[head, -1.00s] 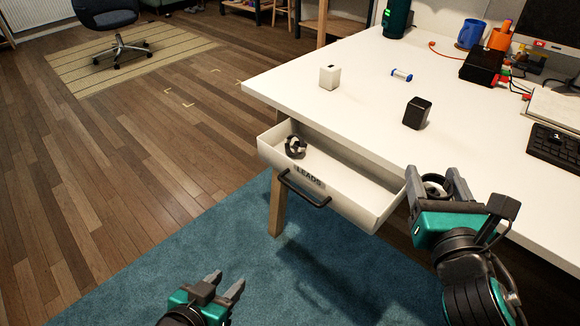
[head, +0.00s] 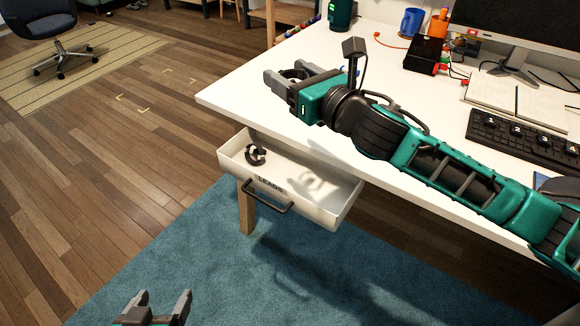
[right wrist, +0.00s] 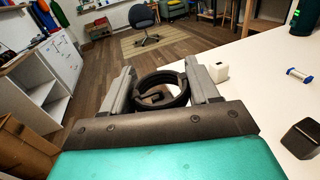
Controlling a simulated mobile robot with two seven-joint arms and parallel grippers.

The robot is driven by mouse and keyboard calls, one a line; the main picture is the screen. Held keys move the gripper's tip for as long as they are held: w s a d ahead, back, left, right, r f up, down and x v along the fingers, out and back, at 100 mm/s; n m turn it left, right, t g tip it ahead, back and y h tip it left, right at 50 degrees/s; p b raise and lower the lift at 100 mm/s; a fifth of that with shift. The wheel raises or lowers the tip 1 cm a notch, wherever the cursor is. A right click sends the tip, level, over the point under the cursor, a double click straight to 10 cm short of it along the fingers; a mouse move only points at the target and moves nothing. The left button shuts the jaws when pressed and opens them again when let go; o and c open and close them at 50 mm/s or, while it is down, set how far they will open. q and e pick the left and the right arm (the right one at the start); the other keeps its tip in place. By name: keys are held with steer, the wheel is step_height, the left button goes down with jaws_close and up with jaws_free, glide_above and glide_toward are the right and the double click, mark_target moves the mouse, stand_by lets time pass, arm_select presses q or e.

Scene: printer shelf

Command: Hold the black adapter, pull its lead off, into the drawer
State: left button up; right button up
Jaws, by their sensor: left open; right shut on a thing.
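The black adapter (right wrist: 300,138) stands on the white table at the right of the right wrist view; in the head view my right arm hides it. My right gripper (head: 281,70) is shut on a black coiled lead (right wrist: 162,90), held over the left part of the table, apart from the adapter. The drawer (head: 318,207), labelled LEADS, is open below the table edge. A dark coil with some white (head: 255,154) lies in its far left corner. My left gripper (head: 163,297) is open and empty, low over the blue rug.
A white adapter (right wrist: 218,71) and a blue-white cylinder (right wrist: 299,73) are on the table near my right gripper. A keyboard (head: 525,140), notebook (head: 518,95), black box (head: 424,54) and mugs occupy the right and back. The floor left of the drawer is clear.

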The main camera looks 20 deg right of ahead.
steer(key=shift+f+b, duration=4.05)
steer(key=shift+f, duration=6.2)
steer(key=shift+f, duration=0.1)
steer(key=o, duration=1.2)
steer(key=shift+c, duration=0.2)
